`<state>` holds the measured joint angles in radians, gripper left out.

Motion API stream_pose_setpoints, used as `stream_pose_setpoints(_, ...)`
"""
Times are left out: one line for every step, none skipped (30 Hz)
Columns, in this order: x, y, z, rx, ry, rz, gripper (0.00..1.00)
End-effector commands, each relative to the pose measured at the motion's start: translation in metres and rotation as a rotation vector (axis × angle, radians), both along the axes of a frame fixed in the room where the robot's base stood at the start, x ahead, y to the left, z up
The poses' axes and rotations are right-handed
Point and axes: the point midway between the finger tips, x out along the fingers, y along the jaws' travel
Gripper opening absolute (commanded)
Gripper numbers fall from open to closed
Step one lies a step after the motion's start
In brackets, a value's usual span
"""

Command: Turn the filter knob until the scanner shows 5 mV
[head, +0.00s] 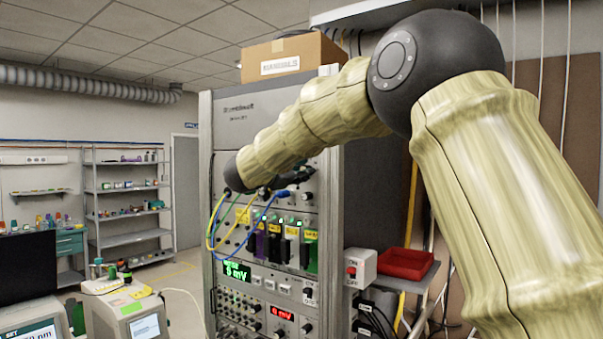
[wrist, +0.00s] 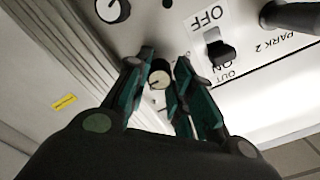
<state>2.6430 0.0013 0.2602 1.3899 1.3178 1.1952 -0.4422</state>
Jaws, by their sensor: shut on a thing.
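My gripper (wrist: 158,72) has its two dark green fingers on either side of a small round knob (wrist: 160,76) with a pale cap and a dark rim, and is shut on it. No name for this knob is readable. In the head view my gripper (head: 290,180) is at the upper part of the rack's panel, and my arm partly hides that area. The rack has a green display (head: 237,270) reading a digit and mV; the digit looks like 8 but is not sharp. A red display (head: 283,315) below it also ends in mV.
In the wrist view an OFF/ON toggle switch (wrist: 220,52) and another knob (wrist: 112,10) are close to my fingers. Yellow and blue cables (head: 212,225) hang in front of the rack (head: 205,140). A red tray (head: 405,264) and a box with a red button (head: 361,268) are at right.

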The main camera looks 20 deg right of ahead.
Motion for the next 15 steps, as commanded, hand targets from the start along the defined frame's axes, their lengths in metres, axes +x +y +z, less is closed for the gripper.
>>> stream_pose_setpoints(0.0001,0.0003,0.0004,-0.001,0.0,0.001,0.0)
stream_pose_setpoints(0.0001,0.0003,0.0004,-0.001,0.0,0.001,0.0)
stream_pose_setpoints(0.0001,0.0003,0.0004,-0.001,0.0,0.001,0.25)
stream_pose_setpoints(0.0002,0.0004,0.0004,-0.001,0.0,0.001,0.31)
stream_pose_setpoints(0.0002,0.0004,0.0004,-0.001,0.0,0.001,0.36)
stream_pose_setpoints(0.0002,0.0004,0.0004,-0.001,0.0,0.001,0.43)
stream_pose_setpoints(0.0001,0.0003,0.0003,-0.001,0.0,0.001,0.46)
stream_pose_setpoints(0.0001,0.0003,0.0003,-0.001,0.0,0.001,0.46)
stream_pose_setpoints(0.0,0.0003,0.0002,-0.001,0.0,0.001,0.46)
stream_pose_setpoints(0.0001,0.0002,0.0002,-0.001,0.0,0.001,0.46)
stream_pose_setpoints(0.0,0.0002,0.0001,-0.001,0.0,0.001,0.46)
stream_pose_setpoints(0.0,0.0002,0.0001,-0.001,0.001,0.0,0.46)
stream_pose_setpoints(0.0,0.0001,0.0001,-0.001,0.001,0.0,0.46)
stream_pose_setpoints(0.0001,0.0002,0.0,-0.001,0.001,0.0,0.46)
stream_pose_setpoints(-0.0001,0.0002,0.0001,-0.001,0.001,0.0,0.46)
